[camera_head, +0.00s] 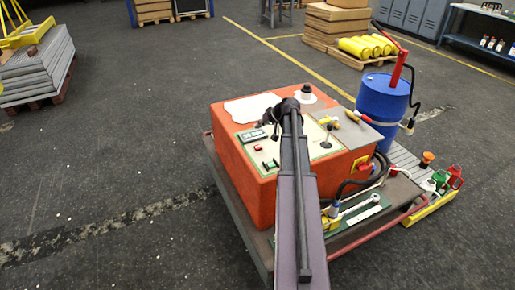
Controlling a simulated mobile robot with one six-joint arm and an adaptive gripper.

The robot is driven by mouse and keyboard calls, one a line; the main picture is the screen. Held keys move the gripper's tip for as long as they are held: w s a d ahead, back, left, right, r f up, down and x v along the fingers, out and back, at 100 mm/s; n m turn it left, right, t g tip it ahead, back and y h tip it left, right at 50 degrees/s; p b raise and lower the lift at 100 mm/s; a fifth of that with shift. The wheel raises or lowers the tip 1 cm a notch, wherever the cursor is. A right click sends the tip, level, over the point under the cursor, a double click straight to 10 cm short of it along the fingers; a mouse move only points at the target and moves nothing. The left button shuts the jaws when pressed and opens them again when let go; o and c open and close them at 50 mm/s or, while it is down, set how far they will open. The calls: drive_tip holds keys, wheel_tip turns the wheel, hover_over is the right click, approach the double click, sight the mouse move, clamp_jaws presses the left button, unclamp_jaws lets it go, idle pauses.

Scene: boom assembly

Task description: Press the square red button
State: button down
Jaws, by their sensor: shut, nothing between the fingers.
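The small square red button (258,148) is on the light control panel (268,158), on top of the orange machine housing (240,168). It lies just below a small display (251,135). My arm reaches over the housing from the bottom of the view. My dark gripper (264,120) is at its far end, above the housing and up from the button in the picture, apart from it. The gripper is small and partly merged with the dark wrist; it looks shut and empty. My arm hides the middle of the panel.
Dark joysticks (327,132) stand on the panel, one close to the button's right. A red knob (364,168) is on the housing's right side. A blue barrel (383,105) with a pump stands behind right. Tools lie on the cart's right.

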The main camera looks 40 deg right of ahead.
sight(255, 146)
drive_tip(key=shift+f+b, duration=4.15)
drive_tip(key=shift+f, duration=0.05)
drive_tip(key=shift+f+b, duration=0.95)
drive_tip(key=shift+r, duration=0.1)
drive_tip(key=shift+r+p, duration=0.85)
drive_tip(key=shift+p, duration=0.1)
drive_tip(key=shift+r+p, duration=2.5)
drive_tip(key=shift+p, duration=0.05)
